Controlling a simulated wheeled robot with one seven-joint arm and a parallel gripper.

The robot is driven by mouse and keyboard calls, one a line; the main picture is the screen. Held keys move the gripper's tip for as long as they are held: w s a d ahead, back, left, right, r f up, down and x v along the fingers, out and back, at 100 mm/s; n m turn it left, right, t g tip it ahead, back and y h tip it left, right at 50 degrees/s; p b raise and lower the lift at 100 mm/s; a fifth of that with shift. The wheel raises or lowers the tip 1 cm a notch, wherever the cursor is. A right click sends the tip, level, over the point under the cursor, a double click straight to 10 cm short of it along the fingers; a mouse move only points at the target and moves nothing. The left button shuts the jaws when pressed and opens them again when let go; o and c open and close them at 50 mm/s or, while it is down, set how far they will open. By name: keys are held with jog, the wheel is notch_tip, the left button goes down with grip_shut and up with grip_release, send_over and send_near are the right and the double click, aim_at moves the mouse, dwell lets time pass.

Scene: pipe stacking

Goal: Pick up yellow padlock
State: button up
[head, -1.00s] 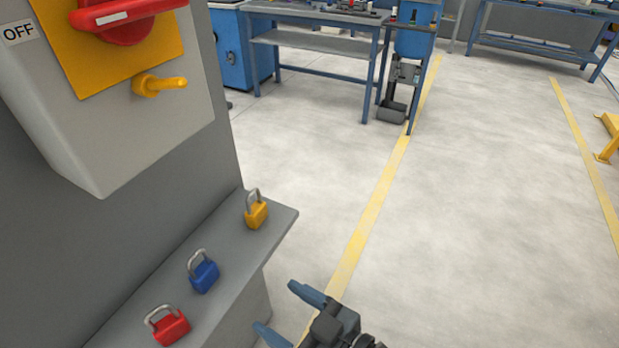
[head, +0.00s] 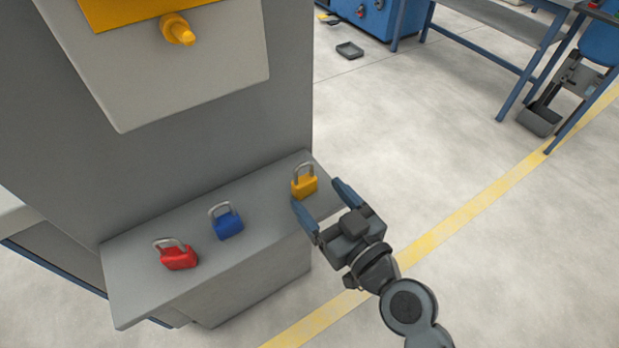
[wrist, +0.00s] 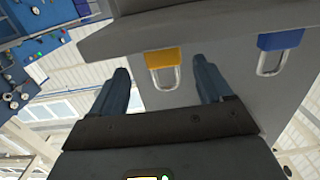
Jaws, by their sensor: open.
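The yellow padlock (head: 304,185) stands upright with its silver shackle up, near the right end of a grey shelf (head: 135,262). My gripper (head: 322,206) is open and empty, with its blue fingers pointing at the yellow padlock from the near right side. In the head view the left fingertip lies close to the padlock's lower edge; I cannot tell whether they touch. In the wrist view the yellow padlock (wrist: 163,60) shows ahead of the fingers (wrist: 162,82), between their lines and slightly right of the left one.
A blue padlock (head: 227,223) and a red padlock (head: 177,255) stand on the same shelf to the left. A grey box with a yellow knob (head: 178,30) hangs on the panel above. Open floor (head: 520,260) lies to the right, with a blue workbench (head: 500,60) behind.

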aim_at(308, 185)
jog(key=p+x, duration=0.1)
jog(key=x, duration=0.3)
jog(key=shift+w+a+r+p, duration=0.1)
jog(key=shift+a+r+p, duration=0.1)
jog(key=shift+a+p, duration=0.15)
jog(key=shift+w+a+f, duration=0.15)
jog(key=shift+w+a, duration=0.1)
jog(key=shift+w, duration=0.2)
jog(key=shift+c, duration=0.4)
jog(key=c, duration=1)
